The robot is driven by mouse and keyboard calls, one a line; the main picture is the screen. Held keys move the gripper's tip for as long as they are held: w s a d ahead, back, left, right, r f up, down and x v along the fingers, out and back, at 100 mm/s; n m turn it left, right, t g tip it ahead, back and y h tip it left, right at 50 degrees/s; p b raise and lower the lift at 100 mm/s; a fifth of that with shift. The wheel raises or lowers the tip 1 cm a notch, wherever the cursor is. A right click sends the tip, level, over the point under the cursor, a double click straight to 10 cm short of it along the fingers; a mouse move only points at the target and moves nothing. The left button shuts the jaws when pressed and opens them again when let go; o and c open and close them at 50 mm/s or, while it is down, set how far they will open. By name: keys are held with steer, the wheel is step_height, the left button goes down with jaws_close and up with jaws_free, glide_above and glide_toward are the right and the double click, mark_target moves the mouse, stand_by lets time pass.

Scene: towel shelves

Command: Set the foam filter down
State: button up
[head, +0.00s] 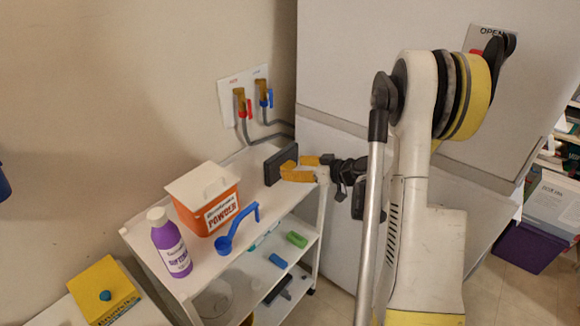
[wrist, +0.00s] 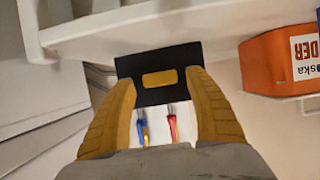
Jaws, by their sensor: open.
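The foam filter, a dark flat block (head: 281,164), stands upright on the top shelf of the white cart (head: 262,205), near its far right end. In the wrist view the block (wrist: 160,60) is black with a yellow rectangle on its near face. My gripper (head: 299,168) has yellow fingers and is just right of the block. In the wrist view the fingertips (wrist: 162,80) are apart, close to the block's face on either side of the yellow rectangle. I cannot tell whether they touch it. The block's underside is hidden.
An orange powder box (head: 205,198), a blue scoop (head: 236,228) and a purple bottle (head: 171,243) stand on the cart top, left of the block. Wall taps (head: 245,98) are behind it. A grey cabinet (head: 340,150) is at the right.

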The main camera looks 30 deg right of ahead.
steer(key=p+v, duration=0.2)
steer(key=v, duration=0.7)
steer(key=s+a+r+m+g, duration=0.1)
steer(key=a+r+g, duration=0.15)
steer(key=a, duration=0.45)
steer(key=s+a+r+m+g, duration=0.1)
steer(key=s+a+r+g, duration=0.1)
steer(key=a+r, duration=0.35)
steer(key=s+a+r+m+g+h, duration=0.1)
steer(key=s+a+h, duration=0.3)
steer(key=s+a, duration=0.8)
steer(key=s+r+m, duration=0.1)
steer(key=s, duration=0.2)
steer(key=shift+a+h, duration=0.15)
steer(key=shift+h, duration=0.15)
steer(key=o, duration=0.8)
steer(key=shift+s, duration=0.1)
